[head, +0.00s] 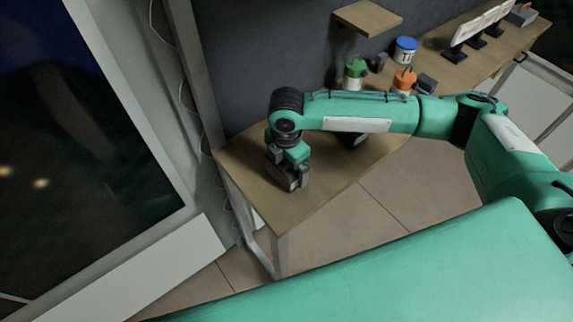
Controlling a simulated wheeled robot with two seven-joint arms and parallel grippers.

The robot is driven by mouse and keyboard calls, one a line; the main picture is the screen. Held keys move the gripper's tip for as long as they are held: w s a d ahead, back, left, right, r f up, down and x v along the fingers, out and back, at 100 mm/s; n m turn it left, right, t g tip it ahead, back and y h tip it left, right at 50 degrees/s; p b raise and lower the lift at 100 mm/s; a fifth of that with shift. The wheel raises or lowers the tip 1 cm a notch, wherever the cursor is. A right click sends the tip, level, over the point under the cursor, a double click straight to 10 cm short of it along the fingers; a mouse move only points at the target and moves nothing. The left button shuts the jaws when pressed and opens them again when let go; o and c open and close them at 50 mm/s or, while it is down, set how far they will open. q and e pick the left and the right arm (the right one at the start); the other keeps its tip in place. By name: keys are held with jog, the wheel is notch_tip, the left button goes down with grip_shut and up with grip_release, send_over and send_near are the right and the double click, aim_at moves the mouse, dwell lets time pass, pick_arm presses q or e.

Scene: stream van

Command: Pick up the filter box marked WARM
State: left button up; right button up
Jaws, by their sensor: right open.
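My right gripper (289,178) is open and points down over the left end of the wooden desk (250,178). A small dark shape shows at its fingertips, low over the desk top. I cannot tell whether it is part of the gripper or a small box between the fingers. No WARM marking can be read anywhere in the head view. A dark object with a pale patch (357,140) is partly hidden behind my right forearm, and I cannot tell what it is. My left gripper is out of view.
A green-lidded jar (355,72), a blue-lidded jar (404,50) and an orange-lidded jar (404,79) stand beyond my forearm. A small dark box (426,82) is beside them. A wooden shelf (368,17) juts from the wall. White panels (468,32) stand farther right.

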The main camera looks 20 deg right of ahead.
jog(key=c, duration=0.8)
jog(key=shift+r, duration=0.1)
jog(key=shift+c, duration=0.2)
